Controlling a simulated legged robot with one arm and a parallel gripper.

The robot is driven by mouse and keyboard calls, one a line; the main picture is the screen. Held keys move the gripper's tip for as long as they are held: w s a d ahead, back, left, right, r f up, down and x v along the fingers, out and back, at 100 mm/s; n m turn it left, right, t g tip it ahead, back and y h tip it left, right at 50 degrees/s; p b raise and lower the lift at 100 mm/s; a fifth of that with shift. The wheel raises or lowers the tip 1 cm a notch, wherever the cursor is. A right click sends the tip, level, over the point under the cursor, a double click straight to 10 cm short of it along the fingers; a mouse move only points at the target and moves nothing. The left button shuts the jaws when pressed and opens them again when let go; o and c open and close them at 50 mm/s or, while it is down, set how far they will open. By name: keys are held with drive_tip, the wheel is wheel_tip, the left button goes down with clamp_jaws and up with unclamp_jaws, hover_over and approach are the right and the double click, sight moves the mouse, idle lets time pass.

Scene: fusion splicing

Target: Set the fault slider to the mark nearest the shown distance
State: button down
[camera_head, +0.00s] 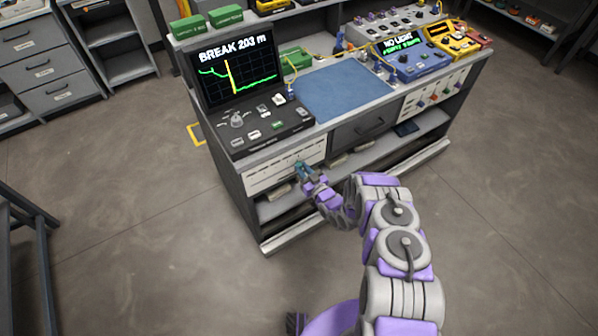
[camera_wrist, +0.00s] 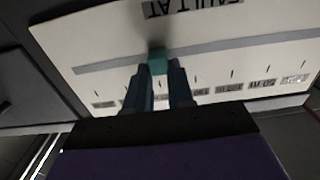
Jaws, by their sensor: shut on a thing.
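The tester screen (camera_head: 235,65) on the bench reads "BREAK 203 m" in the head view, above a green trace with a yellow upright line. The white fault slider panel (camera_head: 262,178) is on the bench's front, below the tester. In the wrist view the panel (camera_wrist: 230,30) appears upside down, with "FAULT AT" lettering, a grey slot, tick marks and a row of small labels too blurred to read surely. My gripper (camera_head: 301,168) is shut on the teal slider knob (camera_wrist: 157,61), which sits in the slot. My fingers (camera_wrist: 160,85) hide the marks directly beside the knob.
A blue mat (camera_head: 343,92) lies on the bench right of the tester. A blue meter (camera_head: 410,62) reading "NO LIGHT" and a yellow device (camera_head: 452,40) stand at the back right. A drawer (camera_head: 362,127) is right of the slider panel. The floor in front is clear.

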drive_tip(key=shift+w+d+r, duration=0.1)
drive_tip(key=shift+w+d, duration=0.15)
drive_tip(key=shift+d, duration=0.1)
drive_tip(key=shift+a, duration=0.15)
drive_tip(key=c, duration=1.2)
unclamp_jaws()
drive_tip(key=shift+a, duration=0.1)
drive_tip(key=shift+o, duration=1.2)
drive_tip(key=shift+d, duration=0.25)
drive_tip(key=p+v, duration=0.4)
drive_tip(key=v, duration=1.3)
drive_tip(key=shift+s+d, duration=0.1)
drive_tip(key=shift+d, duration=0.05)
